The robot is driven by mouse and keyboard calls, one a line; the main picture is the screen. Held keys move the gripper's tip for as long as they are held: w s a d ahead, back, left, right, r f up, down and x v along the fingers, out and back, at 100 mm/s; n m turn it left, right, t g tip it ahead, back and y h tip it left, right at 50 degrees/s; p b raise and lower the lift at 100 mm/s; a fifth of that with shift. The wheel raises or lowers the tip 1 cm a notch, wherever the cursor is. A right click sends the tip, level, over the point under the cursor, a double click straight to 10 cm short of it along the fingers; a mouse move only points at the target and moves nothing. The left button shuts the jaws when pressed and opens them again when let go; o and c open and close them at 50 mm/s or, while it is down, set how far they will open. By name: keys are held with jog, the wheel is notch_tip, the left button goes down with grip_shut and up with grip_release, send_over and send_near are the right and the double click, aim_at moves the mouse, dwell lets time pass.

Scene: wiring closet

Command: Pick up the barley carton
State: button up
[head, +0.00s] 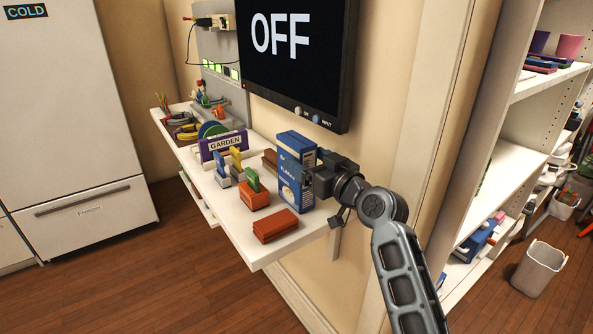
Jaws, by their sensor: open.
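A tall blue carton (288,176) with a white label stands upright on the white wall shelf (248,228), near its right end. Its lettering is too small to read surely, so I cannot confirm that it says barley. My gripper (313,181) is at the carton's right side, with my arm reaching in from the lower right. The gripper is open and hides part of the carton's right side. I cannot tell whether the fingers are around the carton or only beside it, or whether they touch it.
Red-brown blocks (276,225) lie in front of the carton. Small coloured objects (236,166) and a GARDEN sign (223,146) stand left of it. A screen reading OFF (296,55) hangs above. A storage rack (490,160) stands at right, with a white bin (540,268) on the floor.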

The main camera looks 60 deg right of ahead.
jog(key=p+x, duration=0.1)
jog(key=x, duration=0.3)
jog(key=shift+w+d+p, duration=0.2)
jog(key=shift+d+p, duration=0.05)
jog(key=shift+p, duration=0.05)
jog(key=shift+w+d+f, duration=0.1)
jog(key=shift+w+d, duration=0.05)
jog(key=shift+w, duration=0.35)
jog(key=shift+c, duration=0.5)
grip_shut()
